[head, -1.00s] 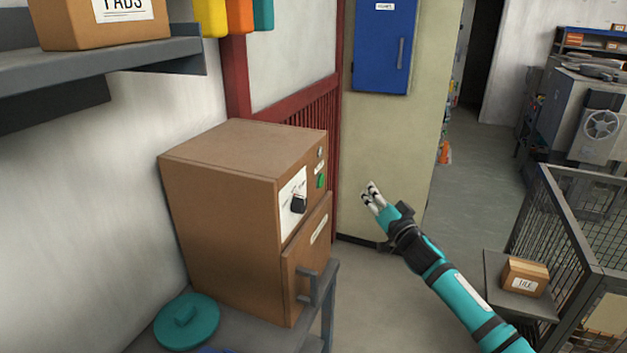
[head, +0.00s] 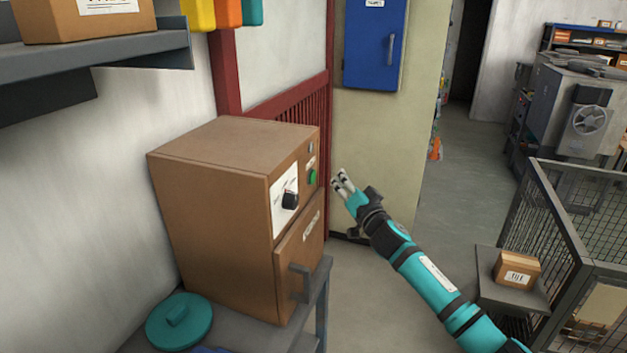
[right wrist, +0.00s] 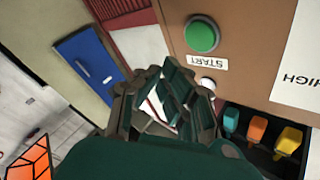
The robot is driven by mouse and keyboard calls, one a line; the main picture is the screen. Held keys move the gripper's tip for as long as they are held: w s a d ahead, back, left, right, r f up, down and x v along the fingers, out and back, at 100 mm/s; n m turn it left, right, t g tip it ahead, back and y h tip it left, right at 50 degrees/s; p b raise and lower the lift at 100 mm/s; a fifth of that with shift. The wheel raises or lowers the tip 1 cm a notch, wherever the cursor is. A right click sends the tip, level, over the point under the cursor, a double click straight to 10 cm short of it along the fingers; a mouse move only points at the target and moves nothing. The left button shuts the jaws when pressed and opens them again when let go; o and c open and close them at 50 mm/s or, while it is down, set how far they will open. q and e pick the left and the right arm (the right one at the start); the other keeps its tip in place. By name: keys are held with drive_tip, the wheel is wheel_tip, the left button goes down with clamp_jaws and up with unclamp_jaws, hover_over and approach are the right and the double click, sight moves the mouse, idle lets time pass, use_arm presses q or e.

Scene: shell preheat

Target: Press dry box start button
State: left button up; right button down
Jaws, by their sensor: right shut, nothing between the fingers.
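In the right wrist view the round green button (right wrist: 202,36) shows large beside a START label (right wrist: 207,63), beyond the fingers. My right gripper (head: 342,182) is shut and empty, just right of the button with a gap between. It also shows in the right wrist view (right wrist: 172,95). My left gripper is out of view.
A teal lid (head: 179,320) lies on the bench (head: 145,345) before the box. A grey shelf (head: 95,65) overhangs at upper left. A blue wall cabinet (head: 374,45) is behind. A wire cage (head: 560,230) and a small carton (head: 517,269) stand right.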

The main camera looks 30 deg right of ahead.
sight(312, 177)
drive_tip(key=shift+w+a, duration=1.15)
drive_tip(key=shift+w, duration=0.15)
drive_tip(key=shift+w, duration=0.1)
idle(0.5)
drive_tip(key=shift+w+a, duration=0.2)
drive_tip(key=shift+a, duration=0.05)
drive_tip(key=shift+w+a, duration=0.3)
idle(0.8)
drive_tip(key=shift+s+d, duration=0.1)
idle(0.3)
drive_tip(key=shift+s+d, duration=0.45)
drive_tip(key=shift+s, duration=0.1)
